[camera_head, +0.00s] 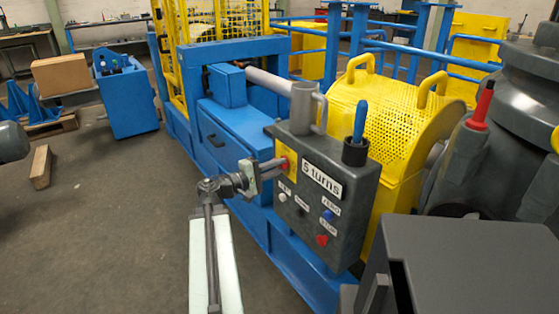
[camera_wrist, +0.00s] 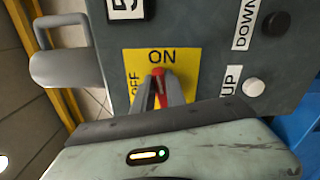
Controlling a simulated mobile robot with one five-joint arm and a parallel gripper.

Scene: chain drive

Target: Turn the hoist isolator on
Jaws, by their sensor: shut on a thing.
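The hoist isolator is a red handle (camera_wrist: 157,72) on a yellow plate (camera_wrist: 133,58) marked ON at the top and OFF along the left side in the wrist view. My gripper (camera_wrist: 161,92) is shut on the red handle, with a finger on each side. In the head view, my gripper (camera_head: 279,168) reaches the upper left of the dark control box, where the yellow plate (camera_head: 291,158) partly shows.
The control box (camera_head: 345,205) carries a "5 turns" label, a white button (camera_head: 282,197), a blue button (camera_head: 327,214) and a red button (camera_head: 321,240). A blue-handled tool (camera_head: 360,120) stands in a holder on it. A yellow mesh guard (camera_head: 385,120) is behind. Open floor lies left.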

